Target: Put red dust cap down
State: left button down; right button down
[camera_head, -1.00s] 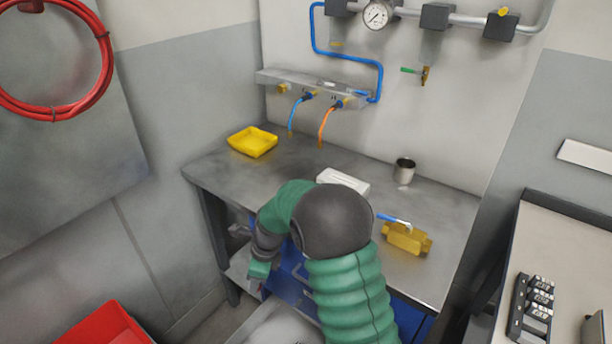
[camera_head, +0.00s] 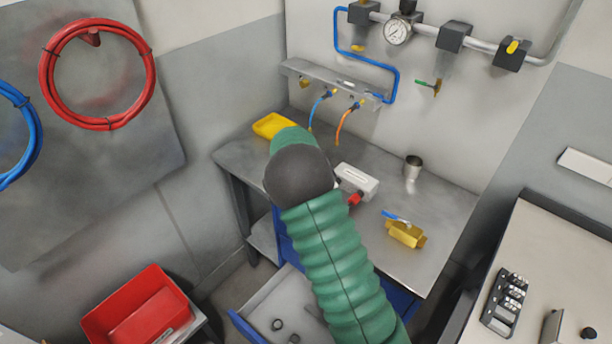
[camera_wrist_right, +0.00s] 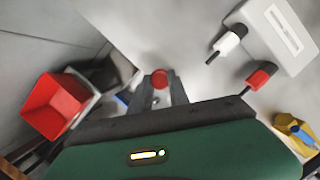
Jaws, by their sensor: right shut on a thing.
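The red dust cap (camera_wrist_right: 160,78) shows as a small round red piece between my right gripper's fingers (camera_wrist_right: 162,88) in the right wrist view. The right gripper is shut on it. The grey worktop (camera_head: 440,205) lies around the arm in the head view. There my green right arm reaches over the bench's left part and hides its gripper and the cap. I cannot tell whether the cap touches the worktop. My left gripper is not in view.
A white box (camera_head: 358,180) and a red connector (camera_head: 354,199) sit right of my arm. A yellow tray (camera_head: 272,125) is behind the arm. Below, a drawer (camera_head: 262,310) stands open.

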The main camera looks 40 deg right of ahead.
jog(key=w+d, duration=0.2)
jog(key=w, duration=0.1)
jog(key=w+d+f+p, duration=0.1)
jog(key=w+d, duration=0.2)
jog(key=w+d+p, duration=0.1)
jog(key=w+d, duration=0.2)
jog(key=shift+w+d+f, duration=0.15)
notch_tip(320, 180, down, 3)
jog(key=shift+r+p, duration=0.1)
jog(key=shift+p, duration=0.75)
jog(key=shift+f, duration=0.4)
jog(key=c, duration=1.2)
grip_release()
jog(key=shift+c, duration=0.2)
